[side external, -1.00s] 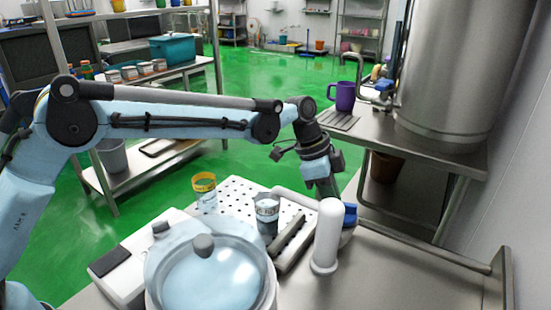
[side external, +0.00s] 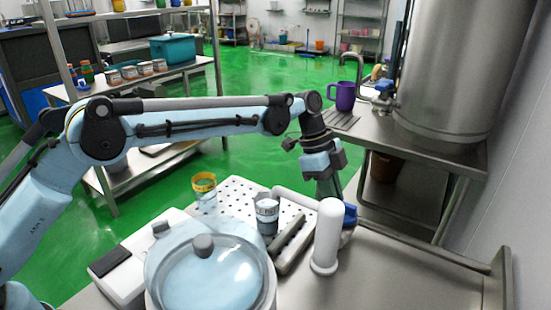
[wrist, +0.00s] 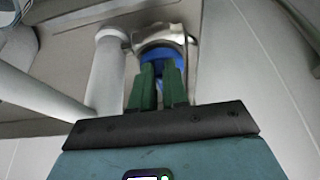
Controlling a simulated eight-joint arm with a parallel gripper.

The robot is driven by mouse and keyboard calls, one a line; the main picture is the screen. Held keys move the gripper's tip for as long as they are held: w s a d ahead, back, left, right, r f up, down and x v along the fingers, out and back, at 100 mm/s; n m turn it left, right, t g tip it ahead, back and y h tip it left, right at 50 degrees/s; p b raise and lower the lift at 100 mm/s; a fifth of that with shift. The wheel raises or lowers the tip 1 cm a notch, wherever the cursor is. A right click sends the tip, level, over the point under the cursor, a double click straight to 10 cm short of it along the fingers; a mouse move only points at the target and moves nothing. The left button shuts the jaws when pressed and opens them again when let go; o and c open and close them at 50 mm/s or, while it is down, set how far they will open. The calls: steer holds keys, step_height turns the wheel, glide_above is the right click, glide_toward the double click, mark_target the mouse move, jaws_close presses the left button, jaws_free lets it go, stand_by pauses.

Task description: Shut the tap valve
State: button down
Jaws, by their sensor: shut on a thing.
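The tap is a white column (side external: 328,235) with a spout (side external: 290,198) reaching left. Its blue valve handle (side external: 350,214) shows behind and to the right of the column. In the wrist view the blue handle (wrist: 161,57) sits between the green fingertips of my gripper (wrist: 158,80), which is shut on it. A silver valve body (wrist: 158,33) lies just beyond it, beside the white column (wrist: 107,72). In the side view my fingertips are mostly hidden behind the column. A labelled cup (side external: 266,216) stands near the spout's end.
A lidded pot (side external: 210,280) stands in front, left of the tap. A yellow-banded cup (side external: 204,186) is on the perforated tray (side external: 236,190). A purple mug (side external: 344,95) and steel tank (side external: 445,80) are on the bench behind. Bare steel table (side external: 410,270) lies right of the tap.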

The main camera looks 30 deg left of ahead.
steer(key=c, duration=1.1)
jaws_free()
steer(key=shift+c, duration=0.2)
steer(key=v, duration=1.2)
steer(key=s+a+r+n+t+y, duration=0.2)
steer(key=s+a+r+n+t, duration=0.15)
steer(key=s+a+n, duration=0.75)
steer(key=s+a+f+n+t+y, duration=0.1)
steer(key=s+a+f+n+t, duration=0.1)
steer(key=s+a+f+n, duration=0.1)
steer(key=s+a+f+n+t+y, duration=0.1)
steer(key=s+a+f+n, duration=0.3)
steer(key=s+f, duration=0.3)
steer(key=s, duration=0.2)
steer(key=shift+s+a+t, duration=0.3)
steer(key=shift+a+t, duration=0.05)
